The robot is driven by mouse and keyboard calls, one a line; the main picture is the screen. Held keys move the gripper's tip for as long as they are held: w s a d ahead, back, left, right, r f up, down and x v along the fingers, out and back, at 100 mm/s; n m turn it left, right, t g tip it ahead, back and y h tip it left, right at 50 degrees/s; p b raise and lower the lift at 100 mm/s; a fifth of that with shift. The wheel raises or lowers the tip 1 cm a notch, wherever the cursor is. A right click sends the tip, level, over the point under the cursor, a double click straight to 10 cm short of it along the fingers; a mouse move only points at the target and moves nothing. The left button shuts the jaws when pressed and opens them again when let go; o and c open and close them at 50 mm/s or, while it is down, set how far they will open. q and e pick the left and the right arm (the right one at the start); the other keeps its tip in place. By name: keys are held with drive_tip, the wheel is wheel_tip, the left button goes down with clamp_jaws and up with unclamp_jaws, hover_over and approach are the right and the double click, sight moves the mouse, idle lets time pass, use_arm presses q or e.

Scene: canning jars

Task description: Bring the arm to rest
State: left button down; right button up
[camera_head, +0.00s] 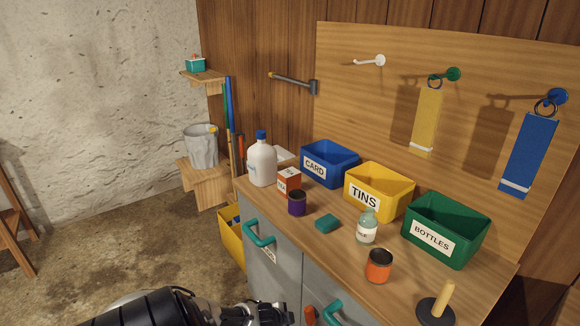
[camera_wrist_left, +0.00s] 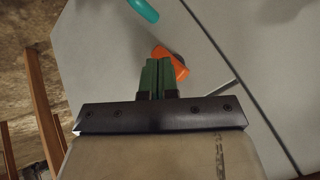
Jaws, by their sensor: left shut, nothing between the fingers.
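My left arm (camera_head: 165,310) comes in low along the bottom edge of the head view, in front of the grey cabinet. My left gripper (camera_head: 284,315) is at the bottom edge, below the worktop and close to the cabinet front. In the left wrist view its green fingers (camera_wrist_left: 158,78) are together with nothing between them. They point toward the grey cabinet front (camera_wrist_left: 225,40), with an orange thing (camera_wrist_left: 172,62) just behind the tips. I cannot tell whether they touch it. My right gripper is not in view.
Teal handles (camera_head: 259,235) stick out from the cabinet. On the worktop stand the blue CARD bin (camera_head: 329,150), yellow TINS bin (camera_head: 380,180), green BOTTLES bin (camera_head: 470,220), a white jug (camera_head: 262,165), an orange tin (camera_head: 378,268) and a glass bottle (camera_head: 367,232).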

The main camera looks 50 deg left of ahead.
use_arm(q)
drive_tip(key=s+a+r+p, duration=0.2)
drive_tip(key=s+a+r, duration=0.1)
drive_tip(key=r, duration=0.4)
drive_tip(key=shift+s+a+r, duration=0.3)
drive_tip(key=shift+s+r, duration=0.05)
drive_tip(key=shift+s, duration=0.15)
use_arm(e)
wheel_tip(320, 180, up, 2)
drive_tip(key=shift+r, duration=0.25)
